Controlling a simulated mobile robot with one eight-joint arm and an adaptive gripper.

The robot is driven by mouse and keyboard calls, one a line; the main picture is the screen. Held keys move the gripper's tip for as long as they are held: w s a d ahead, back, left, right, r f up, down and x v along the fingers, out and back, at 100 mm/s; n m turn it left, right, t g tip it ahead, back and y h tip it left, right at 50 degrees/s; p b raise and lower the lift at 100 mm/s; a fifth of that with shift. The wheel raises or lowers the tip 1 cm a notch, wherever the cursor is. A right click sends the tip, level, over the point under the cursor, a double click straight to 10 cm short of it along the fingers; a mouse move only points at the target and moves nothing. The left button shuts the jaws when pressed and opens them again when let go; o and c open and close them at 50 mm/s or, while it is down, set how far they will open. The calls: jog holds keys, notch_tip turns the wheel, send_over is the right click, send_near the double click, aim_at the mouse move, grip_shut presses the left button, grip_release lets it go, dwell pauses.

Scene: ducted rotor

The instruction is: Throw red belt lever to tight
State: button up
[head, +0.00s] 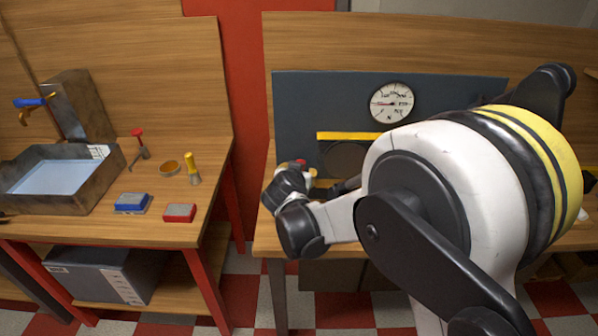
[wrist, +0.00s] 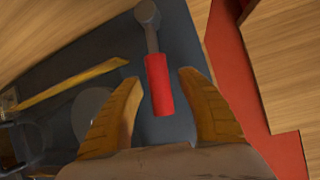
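The red belt lever (wrist: 159,86) shows in the wrist view as a red grip on a grey metal arm (wrist: 151,32) with a round end. It lies against the dark panel (wrist: 181,42). My gripper (wrist: 160,77) has its two tan fingers apart, one on each side of the red grip, with visible gaps. In the head view my gripper end (head: 289,186) is low at the panel's left side. A small red spot (head: 300,163) shows just behind it, perhaps the lever's grip. My arm hides much of the panel, and no tight marking can be read.
The dark panel (head: 310,105) carries a round gauge (head: 391,102) and a yellow bar (head: 347,136) above a dark round opening. The left bench holds a water basin (head: 57,182), a blue block (head: 132,202), a red block (head: 180,212) and small tools. A gap separates the benches.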

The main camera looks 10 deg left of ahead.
jog(key=v, duration=1.2)
jog(key=shift+w+a+f, duration=0.1)
jog(key=shift+a, duration=0.05)
jog(key=c, duration=0.8)
jog(key=a+n+h, duration=0.1)
jog(key=a+n, duration=0.1)
jog(key=a+f+n+h, duration=0.1)
jog(key=n, duration=0.1)
jog(key=w+a+f+n+t+h, duration=0.1)
jog(key=a+n, duration=0.1)
jog(key=shift+a+f+n, duration=0.1)
jog(key=shift+a+n, duration=0.25)
jog(key=shift+n, duration=0.05)
grip_shut()
jog(key=s+a+n+t+h, duration=0.3)
jog(key=s+a+n+h, duration=0.1)
jog(key=a+n, duration=0.15)
jog(key=w+d+f+b, duration=0.2)
jog(key=w+d+b, duration=0.2)
jog(key=w+d, duration=0.3)
jog(key=shift+w+n+b, duration=0.4)
jog(key=shift+w+n, duration=0.05)
jog(key=shift+w, duration=1.7)
